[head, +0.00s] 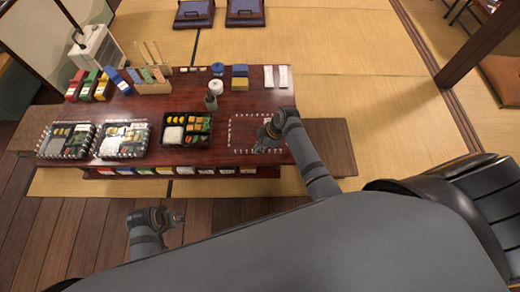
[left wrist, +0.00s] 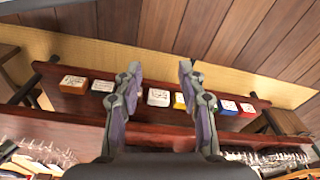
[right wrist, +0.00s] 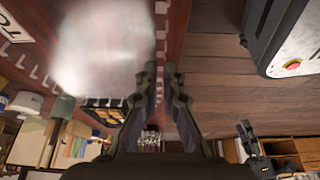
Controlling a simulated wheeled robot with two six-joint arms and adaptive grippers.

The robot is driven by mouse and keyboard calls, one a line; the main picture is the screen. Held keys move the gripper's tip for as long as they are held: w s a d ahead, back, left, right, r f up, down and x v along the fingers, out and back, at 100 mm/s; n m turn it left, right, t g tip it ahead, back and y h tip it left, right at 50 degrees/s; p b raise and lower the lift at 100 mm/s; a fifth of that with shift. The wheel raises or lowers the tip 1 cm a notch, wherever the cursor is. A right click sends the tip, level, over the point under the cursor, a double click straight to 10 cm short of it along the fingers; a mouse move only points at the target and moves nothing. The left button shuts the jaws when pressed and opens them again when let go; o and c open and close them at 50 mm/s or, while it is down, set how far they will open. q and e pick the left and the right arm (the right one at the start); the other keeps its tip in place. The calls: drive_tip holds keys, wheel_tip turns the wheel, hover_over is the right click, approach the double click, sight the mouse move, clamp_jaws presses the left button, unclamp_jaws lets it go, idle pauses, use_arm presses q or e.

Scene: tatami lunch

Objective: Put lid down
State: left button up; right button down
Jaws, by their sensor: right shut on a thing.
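A clear lid with a dotted pale rim (head: 230,131) is at the right end of the dark red table. Whether it touches the tabletop cannot be told. My right gripper (head: 266,137) is shut on the lid's edge; in the right wrist view its fingers (right wrist: 160,75) are nearly together beside the lid's bright glare (right wrist: 100,50). An uncovered black lunch box (head: 187,130) with rice and food stands left of the lid. My left gripper (head: 172,218) is in front of the table, empty; its fingers (left wrist: 160,80) are apart in the left wrist view.
Two lunch boxes under clear lids stand at the left, one at the far left (head: 66,141) and one beside it (head: 124,140). Colored boxes (head: 90,85), a cup (head: 216,87) and white packets (head: 283,77) line the table's back. Coloured items (head: 190,170) sit on the shelf below.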

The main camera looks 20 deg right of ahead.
drive_tip(key=f+b, duration=0.1)
drive_tip(key=b, duration=0.1)
drive_tip(key=f+b, duration=0.1)
drive_tip(key=f, duration=0.1)
drive_tip(key=shift+w+d+f+b, duration=0.2)
drive_tip(key=shift+f+b, duration=0.1)
drive_tip(key=shift+b, duration=0.1)
drive_tip(key=shift+f, duration=0.15)
use_arm(q)
drive_tip(key=shift+t+h, duration=0.3)
drive_tip(key=shift+t, duration=0.2)
drive_tip(key=r, duration=0.1)
drive_tip(key=w+d+r, duration=0.1)
drive_tip(key=d+r, duration=0.1)
drive_tip(key=r, duration=0.1)
drive_tip(key=shift+w, duration=0.15)
use_arm(e)
drive_tip(key=shift+r, duration=0.2)
use_arm(q)
drive_tip(key=shift+f, duration=0.1)
use_arm(e)
drive_tip(key=shift+f, duration=0.1)
drive_tip(key=c, duration=1.5)
unclamp_jaws()
